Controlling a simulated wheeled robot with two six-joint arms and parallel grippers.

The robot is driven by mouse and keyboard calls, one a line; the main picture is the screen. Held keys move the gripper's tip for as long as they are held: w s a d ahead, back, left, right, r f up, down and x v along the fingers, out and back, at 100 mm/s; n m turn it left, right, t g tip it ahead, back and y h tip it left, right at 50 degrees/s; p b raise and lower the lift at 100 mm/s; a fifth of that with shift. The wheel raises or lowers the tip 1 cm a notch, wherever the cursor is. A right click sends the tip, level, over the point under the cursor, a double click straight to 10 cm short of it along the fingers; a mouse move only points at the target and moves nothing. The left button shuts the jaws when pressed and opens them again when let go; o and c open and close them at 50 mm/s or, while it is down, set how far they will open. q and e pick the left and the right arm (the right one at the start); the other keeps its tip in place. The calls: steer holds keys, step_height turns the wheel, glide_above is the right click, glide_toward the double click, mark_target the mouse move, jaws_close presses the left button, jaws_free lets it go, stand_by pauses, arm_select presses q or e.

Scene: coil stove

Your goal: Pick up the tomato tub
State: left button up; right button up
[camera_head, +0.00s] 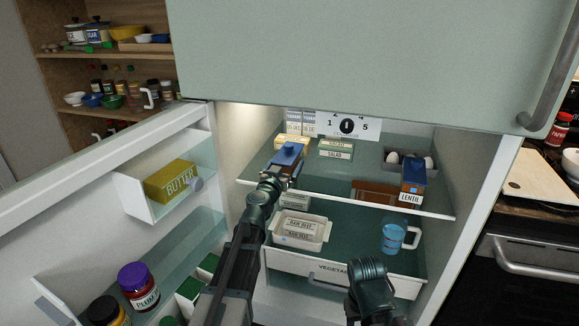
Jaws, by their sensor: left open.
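A tub with a blue lid (288,152) stands on the upper fridge shelf, left of centre. Its label is hidden, so I cannot read whether it says tomato. A similar blue-lidded tub (413,173), labelled LENTIL, stands at the shelf's right. My left gripper (278,178) is open at the near side of the left tub and partly covers it. I cannot tell whether it touches the tub.
The open fridge door with butter (172,181) and jars is on the left. The upper shelf also holds salad boxes (336,149) and an egg holder (393,164). Below are a raw meat tray (315,243) and a blue jug (393,236). The freezer door (350,55) is above.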

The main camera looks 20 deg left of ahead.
arm_select(q)
steer(key=c, duration=1.3)
steer(key=shift+r, duration=0.2)
arm_select(e)
steer(key=shift+r, duration=0.25)
